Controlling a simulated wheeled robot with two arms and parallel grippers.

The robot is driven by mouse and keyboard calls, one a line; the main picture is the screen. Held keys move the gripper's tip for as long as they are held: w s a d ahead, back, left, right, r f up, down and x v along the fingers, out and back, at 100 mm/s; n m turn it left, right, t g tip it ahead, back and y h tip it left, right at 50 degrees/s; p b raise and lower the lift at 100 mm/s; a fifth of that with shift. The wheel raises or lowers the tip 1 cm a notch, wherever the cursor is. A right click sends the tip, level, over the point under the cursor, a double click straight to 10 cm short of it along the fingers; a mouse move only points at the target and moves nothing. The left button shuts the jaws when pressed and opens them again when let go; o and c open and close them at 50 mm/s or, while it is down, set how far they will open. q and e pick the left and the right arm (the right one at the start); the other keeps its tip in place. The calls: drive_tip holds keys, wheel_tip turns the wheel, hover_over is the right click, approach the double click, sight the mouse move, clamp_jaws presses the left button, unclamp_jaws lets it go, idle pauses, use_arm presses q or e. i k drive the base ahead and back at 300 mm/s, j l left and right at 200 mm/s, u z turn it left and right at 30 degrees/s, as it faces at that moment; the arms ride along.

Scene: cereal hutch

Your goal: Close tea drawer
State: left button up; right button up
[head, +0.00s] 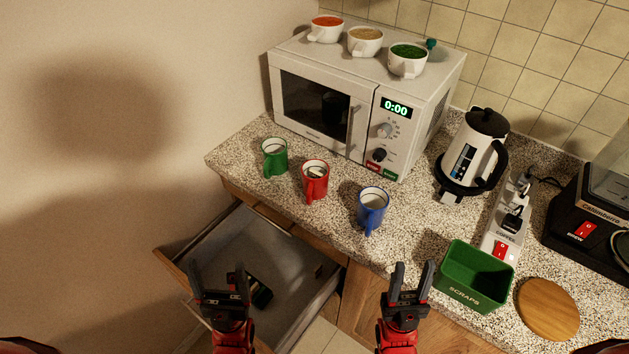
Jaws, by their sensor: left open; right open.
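The tea drawer (285,252) stands pulled out below the counter at the lower left. A small dark item (262,295) lies inside it, partly hidden by my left gripper. My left gripper (217,267) is open and shows over the drawer's front part; I cannot tell whether it touches the drawer. My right gripper (411,267) is open and empty, in front of the cabinet to the right of the drawer.
On the counter (420,205) stand green (274,157), red (315,180) and blue (372,209) mugs, a microwave (320,105) with bowls on top, a kettle (472,155), a power strip (508,220), a green scraps bin (473,277) and a round wooden board (547,309). A wall borders the left.

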sight(285, 265)
drive_tip(key=k+u, duration=0.2)
drive_tip(key=u, duration=0.2)
drive_tip(key=k+j+u, duration=0.2)
drive_tip(key=u, duration=0.2)
